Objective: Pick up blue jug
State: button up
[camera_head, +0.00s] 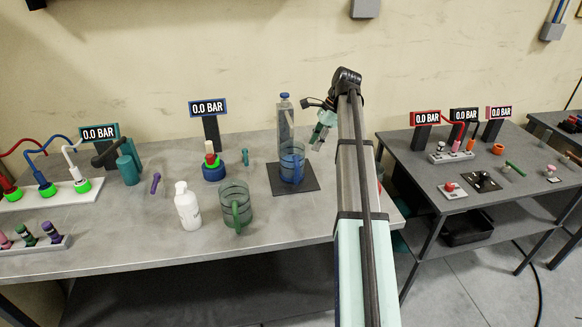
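The blue jug (291,167) is see-through and stands upright on a dark square mat (305,185) at the right part of the long grey table. Its handle is hard to make out. My gripper (318,141) is to the right of the jug and above table height, apart from it in the picture. Its fingers look spread with nothing between them, but they are small here. My arm crosses the right end of the table and hides what stands behind it.
A tall clear bottle (284,122) with a blue cap stands behind the jug. A green jug (235,205) and a white bottle (187,207) are to its left. A second table (425,163) with gauges and small parts is at the right. Bare table (270,225) lies in front of the mat.

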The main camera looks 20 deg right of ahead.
jog(key=p, duration=0.2)
send_near(297, 186)
jog(key=w+a+f, duration=0.1)
jog(key=shift+p+x, duration=1.2)
jog(key=shift+x, duration=1.6)
jog(key=shift+w+a+r, duration=0.1)
grip_shut()
